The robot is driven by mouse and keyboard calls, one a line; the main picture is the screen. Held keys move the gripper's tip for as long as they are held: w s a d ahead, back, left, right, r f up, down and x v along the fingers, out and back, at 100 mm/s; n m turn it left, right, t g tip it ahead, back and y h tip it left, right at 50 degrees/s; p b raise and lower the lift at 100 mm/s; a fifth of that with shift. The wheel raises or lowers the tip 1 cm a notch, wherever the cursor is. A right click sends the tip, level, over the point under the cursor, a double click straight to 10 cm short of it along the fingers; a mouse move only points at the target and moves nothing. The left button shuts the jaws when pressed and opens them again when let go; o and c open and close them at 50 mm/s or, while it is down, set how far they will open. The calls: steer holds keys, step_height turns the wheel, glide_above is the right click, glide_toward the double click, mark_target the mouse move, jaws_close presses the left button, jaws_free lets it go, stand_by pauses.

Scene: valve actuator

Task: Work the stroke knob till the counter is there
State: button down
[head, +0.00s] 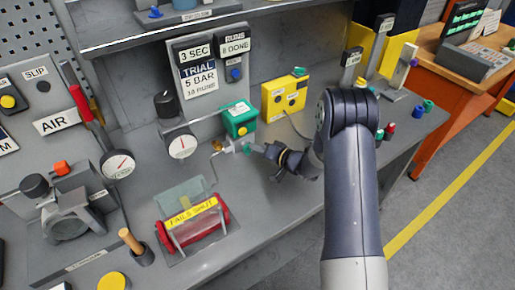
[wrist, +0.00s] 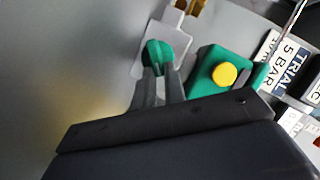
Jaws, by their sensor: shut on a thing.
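A small green knob (wrist: 158,54) sits on a pale grey block in the wrist view. My gripper (wrist: 160,72) is shut on it, a finger on each side. No label shows on this knob, so I cannot tell its name. In the head view my gripper (head: 254,149) reaches the knob from the right, just below a green box (head: 239,119). The green box with its yellow button (wrist: 225,74) is right of the knob in the wrist view. The counter (head: 235,45) on the back panel reads "RUNS 8 DONE". A card (head: 199,80) beside it reads "TRIAL 5 BAR" and a number of runs, too small to be sure.
A "3 SEC" display (head: 194,53) is left of the counter. A gauge (head: 180,146) stands left of the green box, a yellow box (head: 284,97) right of it. A red cylinder (head: 195,224) marked "FAILS SHUT" is in front. Several small coloured pieces lie right of my arm.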

steer(key=shift+f, duration=0.1)
stand_by(0.4)
steer(key=c, duration=1.5)
jaws_free()
steer(key=shift+o, duration=0.2)
